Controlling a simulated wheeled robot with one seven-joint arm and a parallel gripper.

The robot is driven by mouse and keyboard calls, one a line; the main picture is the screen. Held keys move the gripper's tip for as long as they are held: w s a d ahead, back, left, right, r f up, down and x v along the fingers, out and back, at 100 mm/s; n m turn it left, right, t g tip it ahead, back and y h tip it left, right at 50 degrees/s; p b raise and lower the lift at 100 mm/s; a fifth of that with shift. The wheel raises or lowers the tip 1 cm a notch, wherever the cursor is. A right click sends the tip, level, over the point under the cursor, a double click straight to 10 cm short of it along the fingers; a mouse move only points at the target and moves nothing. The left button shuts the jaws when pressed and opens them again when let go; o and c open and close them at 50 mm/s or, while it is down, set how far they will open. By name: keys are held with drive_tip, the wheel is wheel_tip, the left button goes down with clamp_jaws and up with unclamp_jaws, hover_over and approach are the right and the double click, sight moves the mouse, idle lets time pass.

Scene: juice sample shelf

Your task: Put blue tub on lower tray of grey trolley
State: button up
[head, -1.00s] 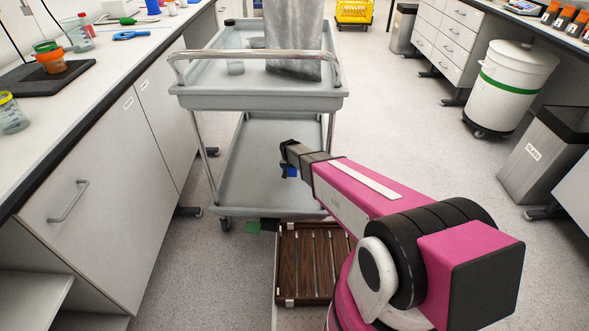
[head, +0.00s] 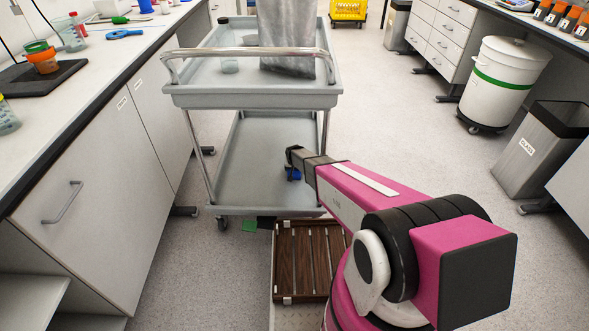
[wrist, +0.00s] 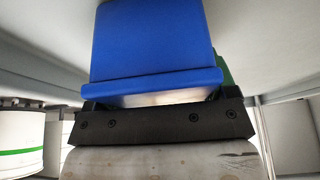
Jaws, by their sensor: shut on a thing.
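The blue tub (head: 293,174) is mostly hidden behind my gripper in the head view. It fills the upper middle of the wrist view (wrist: 150,42). My gripper (head: 293,163) is shut on it, by its rim side. In the head view, the gripper and tub overlap the right part of the lower tray (head: 250,185) of the grey trolley (head: 250,101). The tub's underside is hidden, so I cannot tell whether it touches the tray. The lower tray's visible part is bare.
Chrome posts stand at the corners. Cabinets (head: 95,170) line the left. A white bin (head: 500,85) stands right, with clear floor between.

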drive_tip(key=shift+f, duration=0.1)
drive_tip(key=o, duration=0.9)
drive_tip(key=v, duration=1.2)
